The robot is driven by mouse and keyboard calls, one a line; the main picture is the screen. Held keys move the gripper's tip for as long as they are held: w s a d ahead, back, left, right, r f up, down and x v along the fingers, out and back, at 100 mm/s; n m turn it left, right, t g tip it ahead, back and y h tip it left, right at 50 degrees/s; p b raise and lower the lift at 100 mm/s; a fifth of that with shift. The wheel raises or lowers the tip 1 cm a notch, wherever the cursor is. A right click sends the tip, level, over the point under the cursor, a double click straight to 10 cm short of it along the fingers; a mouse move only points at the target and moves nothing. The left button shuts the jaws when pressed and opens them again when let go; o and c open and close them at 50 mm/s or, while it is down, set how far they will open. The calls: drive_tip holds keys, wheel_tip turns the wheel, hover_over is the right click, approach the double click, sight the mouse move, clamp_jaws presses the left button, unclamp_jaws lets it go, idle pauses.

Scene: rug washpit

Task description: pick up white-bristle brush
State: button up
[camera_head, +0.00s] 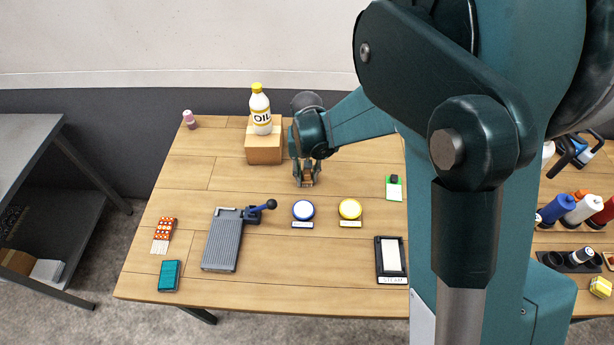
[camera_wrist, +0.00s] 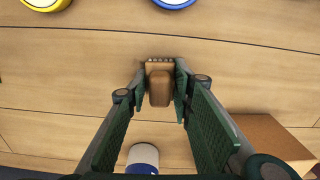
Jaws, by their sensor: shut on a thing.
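My gripper (camera_head: 306,173) points down at the table, right of the cardboard box. In the wrist view my gripper (camera_wrist: 161,92) has its green-padded fingers closed on both sides of a small brown wooden brush (camera_wrist: 160,90). A paler strip with a row of dark dots shows at the brush's far end. In the head view the brush (camera_head: 306,183) shows low between the fingertips. White bristles are not clearly visible. I cannot tell whether it touches the table.
A cardboard box (camera_head: 262,152) with an oil bottle (camera_head: 260,112) stands close left of my gripper. In front are a blue-rimmed button (camera_head: 303,210) and a yellow button (camera_head: 350,209). A white-and-blue round thing (camera_wrist: 143,157) is near the fingers. Bare table lies between.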

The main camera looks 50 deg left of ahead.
sight(307, 171)
drive_tip(key=shift+r, duration=0.1)
drive_tip(key=shift+r+p, duration=0.3)
drive_tip(key=shift+r, duration=4.65)
